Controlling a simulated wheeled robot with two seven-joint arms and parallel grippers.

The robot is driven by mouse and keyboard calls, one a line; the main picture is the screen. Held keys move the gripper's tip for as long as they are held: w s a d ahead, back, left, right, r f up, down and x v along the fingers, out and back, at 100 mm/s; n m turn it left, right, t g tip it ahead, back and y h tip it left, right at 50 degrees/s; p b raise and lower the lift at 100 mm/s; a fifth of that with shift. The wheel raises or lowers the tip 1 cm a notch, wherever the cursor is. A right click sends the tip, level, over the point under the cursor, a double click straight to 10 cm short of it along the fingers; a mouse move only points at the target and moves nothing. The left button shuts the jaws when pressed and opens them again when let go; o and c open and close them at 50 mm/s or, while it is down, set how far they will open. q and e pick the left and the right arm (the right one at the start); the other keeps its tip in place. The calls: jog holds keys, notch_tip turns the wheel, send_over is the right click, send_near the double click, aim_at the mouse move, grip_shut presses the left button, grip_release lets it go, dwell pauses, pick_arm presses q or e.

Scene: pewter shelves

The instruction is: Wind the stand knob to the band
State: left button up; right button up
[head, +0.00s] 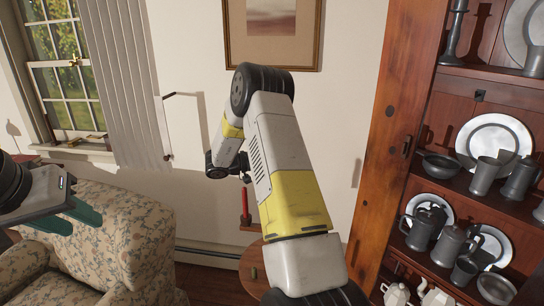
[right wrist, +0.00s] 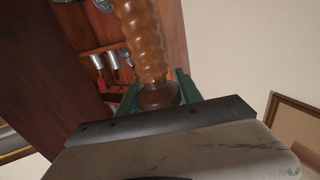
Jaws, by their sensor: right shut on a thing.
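In the right wrist view, a ridged, turned brown wooden post (right wrist: 140,40) rises from a rounded wooden knob (right wrist: 158,96). The green fingers of my right gripper (right wrist: 160,90) are on both sides of the knob and shut on it. I cannot make out a band on the post. In the head view my right arm hides its own gripper and the held knob. A red candle (head: 245,202) stands beside the arm, above a round wooden table (head: 255,284). My left gripper (head: 60,215) is at the left edge, its teal fingers apart and empty, in front of the armchair.
A floral armchair (head: 130,250) fills the lower left, below a window (head: 65,75) and curtain. A wooden cupboard (head: 385,150) with pewter plates, mugs and jugs stands at the right. A framed picture (head: 272,30) hangs on the wall.

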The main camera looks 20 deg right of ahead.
jog(key=shift+s+a+f+m+g+y, duration=0.1)
jog(key=shift+s+a+m+g+y, duration=0.15)
jog(key=shift+m+g+y, duration=1.35)
jog(key=shift+s+a+f+m+g+y, duration=0.15)
jog(key=shift+s+m+g+y, duration=0.25)
jog(key=shift+m+g+y, duration=1.2)
jog(key=shift+s+a+r+m+g+y, duration=0.2)
jog(key=shift+m+g+y, duration=0.65)
jog(key=shift+g, duration=1.45)
jog(key=shift+s+a+f+m, duration=0.1)
jog(key=shift+s+f+m, duration=0.1)
jog(key=shift+m, duration=0.25)
jog(key=o, duration=1.4)
jog(key=shift+c, duration=0.2)
jog(key=shift+r, duration=0.1)
